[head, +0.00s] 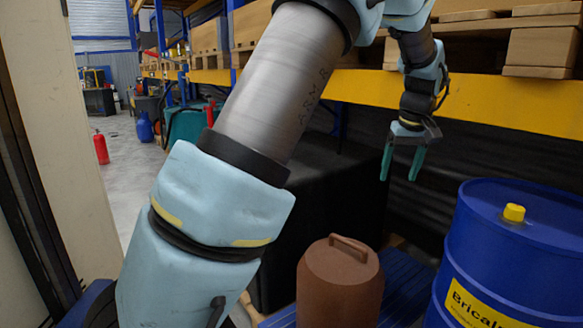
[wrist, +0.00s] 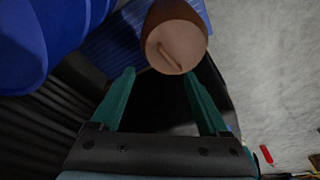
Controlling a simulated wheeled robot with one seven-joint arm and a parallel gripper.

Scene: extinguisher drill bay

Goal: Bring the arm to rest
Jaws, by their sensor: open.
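My gripper (head: 402,164) hangs from my arm on the right side of the head view, with its two green fingers pointing down. The fingers are apart and nothing shows between them. In the wrist view my gripper (wrist: 158,92) also shows open and empty. A brown lidded container (head: 338,290) with a handle on top stands below and to the left of the gripper. It also shows in the wrist view (wrist: 185,50), beyond the fingertips. My arm's pale blue and grey links fill the middle of the head view and hide what is behind them.
A blue drum (head: 490,230) with a yellow cap stands at the right. A yellow shelf beam (head: 460,101) with wooden pallets runs behind the gripper. A blue pallet (head: 408,285) lies under the brown container. A red extinguisher (head: 101,148) stands on open floor at far left.

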